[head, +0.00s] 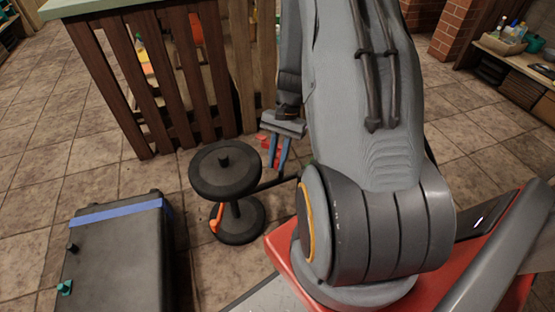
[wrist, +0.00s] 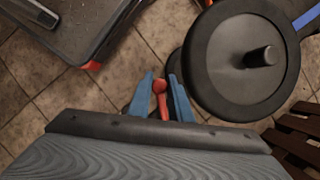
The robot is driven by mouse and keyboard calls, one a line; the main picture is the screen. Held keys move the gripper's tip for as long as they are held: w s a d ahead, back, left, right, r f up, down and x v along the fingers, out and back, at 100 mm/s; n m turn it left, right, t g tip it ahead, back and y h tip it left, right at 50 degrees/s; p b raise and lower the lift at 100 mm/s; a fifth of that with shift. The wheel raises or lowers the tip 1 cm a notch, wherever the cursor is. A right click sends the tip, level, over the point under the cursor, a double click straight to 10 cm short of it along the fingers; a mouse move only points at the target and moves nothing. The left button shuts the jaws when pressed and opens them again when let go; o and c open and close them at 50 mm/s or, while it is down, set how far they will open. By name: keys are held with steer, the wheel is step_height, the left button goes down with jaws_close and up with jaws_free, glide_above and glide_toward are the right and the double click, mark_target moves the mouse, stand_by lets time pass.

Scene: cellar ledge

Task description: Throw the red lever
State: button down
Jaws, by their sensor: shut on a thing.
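The red lever (wrist: 160,88) has a rounded end and lies between the two blue fingers of my gripper (wrist: 161,95) in the wrist view. My gripper is shut on it. In the head view my gripper (head: 279,150) points down beside the black stand, with some red of the lever (head: 263,141) showing by the fingers. The black stand (head: 225,170) has a round top with a short peg and a round base. It also shows in the wrist view (wrist: 230,70), to the right of the fingers. My arm hides part of the area around the lever.
An orange-red handle (head: 214,217) sits low on the stand's left. A dark box (head: 115,255) with a blue stripe and a teal knob stands at the left. A slatted wooden counter (head: 170,80) stands behind. Tiled floor (head: 85,185) is open between them.

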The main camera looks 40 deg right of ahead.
steer(key=shift+s+d, duration=0.1)
steer(key=s+d+n+g+h+p, duration=0.2)
steer(key=d+n+h+p, duration=0.1)
steer(key=d+n+p, duration=0.4)
steer(key=shift+n+p, duration=1.2)
steer(key=shift+n, duration=0.3)
steer(key=shift+s, duration=0.1)
steer(key=c, duration=1.6)
jaws_free()
steer(key=shift+r, duration=0.1)
